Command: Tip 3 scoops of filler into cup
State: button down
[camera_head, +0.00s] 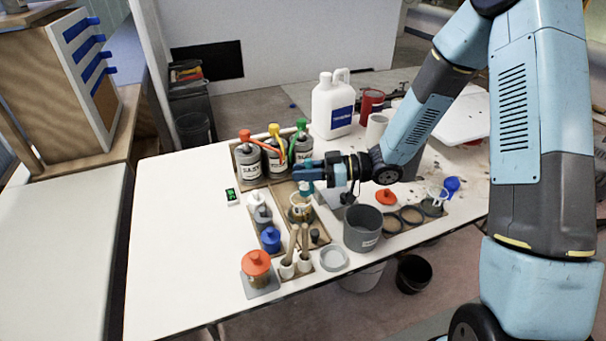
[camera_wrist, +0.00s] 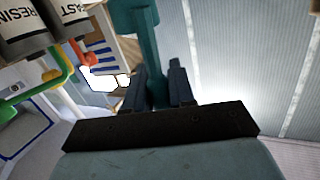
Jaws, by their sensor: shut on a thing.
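My gripper (camera_head: 304,173) is over the middle of the white table, in front of the labelled bottles. It is shut on a teal scoop (camera_head: 306,187); only a small part of the scoop shows in the head view. In the wrist view my gripper (camera_wrist: 159,82) holds the teal handle (camera_wrist: 146,28) between both fingers. A clear cup (camera_head: 300,210) with amber contents stands just below the scoop. A grey tub (camera_head: 363,230) with a small label stands right and nearer. What the scoop holds is hidden, and the tub's contents cannot be made out.
Pump bottles (camera_head: 248,163) stand in a tray behind the cup. Orange- and blue-lidded jars (camera_head: 257,271), brush holders (camera_head: 296,265) and a grey ring (camera_head: 334,259) stand nearer. A white jug (camera_head: 333,106) stands at the back. The table's left side (camera_head: 180,240) is free.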

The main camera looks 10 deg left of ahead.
jog(key=shift+f, duration=0.45)
jog(key=w+a+f+m+h, duration=0.1)
jog(key=a+f+m+h, duration=0.2)
jog(key=h, duration=0.8)
jog(key=shift+a+f+g, duration=0.15)
jog(key=shift+a+g, duration=0.25)
jog(key=shift+a, duration=0.7)
jog(key=shift+w, duration=0.15)
